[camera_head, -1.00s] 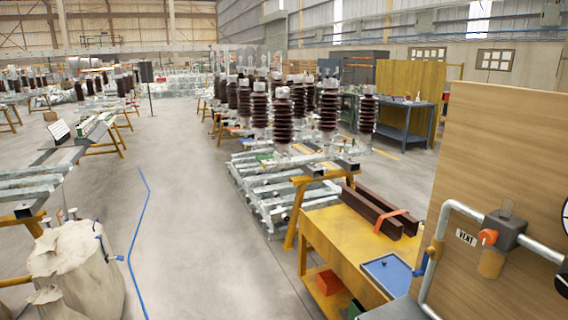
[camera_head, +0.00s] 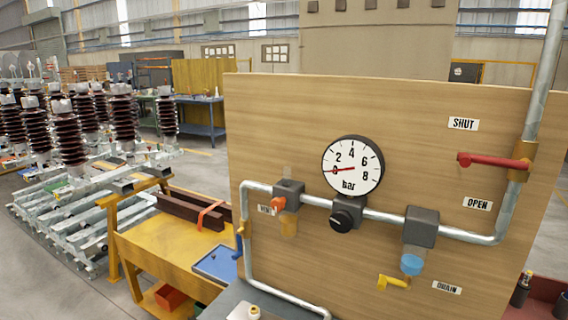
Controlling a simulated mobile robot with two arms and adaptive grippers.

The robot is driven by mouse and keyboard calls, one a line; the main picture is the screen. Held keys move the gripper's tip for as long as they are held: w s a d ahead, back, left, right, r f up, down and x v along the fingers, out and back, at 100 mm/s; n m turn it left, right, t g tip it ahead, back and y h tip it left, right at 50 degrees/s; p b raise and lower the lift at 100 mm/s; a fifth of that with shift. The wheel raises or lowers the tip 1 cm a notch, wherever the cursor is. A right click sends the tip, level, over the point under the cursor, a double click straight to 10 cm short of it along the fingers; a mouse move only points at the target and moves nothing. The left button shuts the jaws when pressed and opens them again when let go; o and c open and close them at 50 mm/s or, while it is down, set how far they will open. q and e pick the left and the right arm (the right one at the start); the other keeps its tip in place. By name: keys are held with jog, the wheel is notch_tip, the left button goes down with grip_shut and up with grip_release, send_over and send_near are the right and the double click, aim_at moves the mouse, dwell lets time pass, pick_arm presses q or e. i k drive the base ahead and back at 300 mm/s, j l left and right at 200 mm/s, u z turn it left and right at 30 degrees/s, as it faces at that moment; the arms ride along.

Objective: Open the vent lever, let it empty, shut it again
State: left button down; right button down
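A wooden panel (camera_head: 300,110) carries a grey pipe with several fittings. Near its left side is a small "VENT" label (camera_head: 266,210), beside an orange knob or lever (camera_head: 278,203) on a dark grey block (camera_head: 289,192). A red lever (camera_head: 490,161) sits roughly level on the right pipe, between the "SHUT" label (camera_head: 463,124) and the "OPEN" label (camera_head: 477,204), nearer "SHUT". Neither of my grippers is in view.
A blue lever (camera_head: 240,239) is on the left pipe. A yellow lever (camera_head: 393,282) is near the "DRAIN" label (camera_head: 447,288), below a second block with a blue cup (camera_head: 411,264). A yellow bench (camera_head: 160,243) holding brown beams and a blue tray (camera_head: 216,265) stands left of the panel.

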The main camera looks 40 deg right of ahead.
aim_at(239, 232)
jog(key=z, duration=1)
